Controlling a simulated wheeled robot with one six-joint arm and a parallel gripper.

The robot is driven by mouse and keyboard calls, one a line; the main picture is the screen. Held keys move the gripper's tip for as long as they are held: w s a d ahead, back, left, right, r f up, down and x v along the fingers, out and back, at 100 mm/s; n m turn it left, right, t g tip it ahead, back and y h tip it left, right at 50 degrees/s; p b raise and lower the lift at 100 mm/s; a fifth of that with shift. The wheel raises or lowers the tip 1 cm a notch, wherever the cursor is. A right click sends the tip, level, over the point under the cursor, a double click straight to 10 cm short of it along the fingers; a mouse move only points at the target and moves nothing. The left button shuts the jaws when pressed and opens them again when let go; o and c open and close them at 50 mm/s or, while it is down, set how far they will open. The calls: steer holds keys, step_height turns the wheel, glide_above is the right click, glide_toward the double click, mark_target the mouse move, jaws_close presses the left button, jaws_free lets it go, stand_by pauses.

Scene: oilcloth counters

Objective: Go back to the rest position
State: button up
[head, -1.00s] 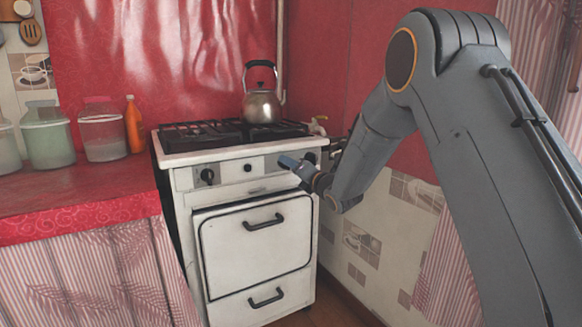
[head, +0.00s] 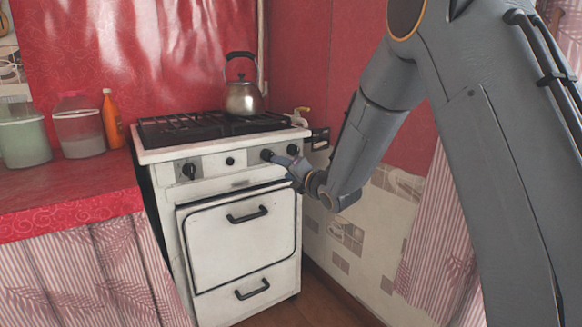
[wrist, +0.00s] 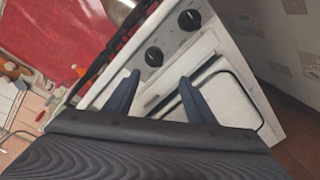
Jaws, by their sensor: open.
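My gripper (head: 284,160) is in front of the right end of the white stove's (head: 245,239) control panel in the head view. In the wrist view its two dark fingers (wrist: 158,80) are spread with nothing between them. They point toward the stove front, with black knobs (wrist: 172,37) beyond the tips. In this view the gripper looks apart from the knobs, but the exact gap is hard to tell. My arm comes down from the upper right.
A metal kettle (head: 243,97) stands on the hob. The stove's oven door handle (head: 247,215) sticks out below the panel. A red counter (head: 70,205) at left holds jars (head: 79,128) and an orange bottle (head: 112,120). A tiled wall (head: 345,235) is at right.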

steer(key=s+d+f+m+g+h, duration=0.25)
steer(key=s+m+g, duration=0.25)
steer(key=s+m, duration=0.75)
steer(key=s+d+f+m+g+h, duration=0.25)
steer(key=s+f+m+g, duration=0.2)
steer(key=s, duration=1.55)
steer(key=s+d+f+m+g+h, duration=0.25)
steer(key=s+m+g, duration=0.25)
steer(key=s+m, duration=0.75)
steer(key=s+d+r+m+p, duration=0.1)
steer(key=s+d+r+p, duration=0.1)
steer(key=d+r+p, duration=0.5)
steer(key=s+d+r+m+h+p, duration=0.1)
steer(key=s+d+r+p, duration=0.1)
steer(key=d+r+p, duration=0.5)
step_height(320, 180, up, 6)
steer(key=p, duration=1)
steer(key=shift+s+d+f, duration=0.2)
steer(key=shift+s+d, duration=0.15)
steer(key=shift+s, duration=0.05)
steer(key=shift+h, duration=0.25)
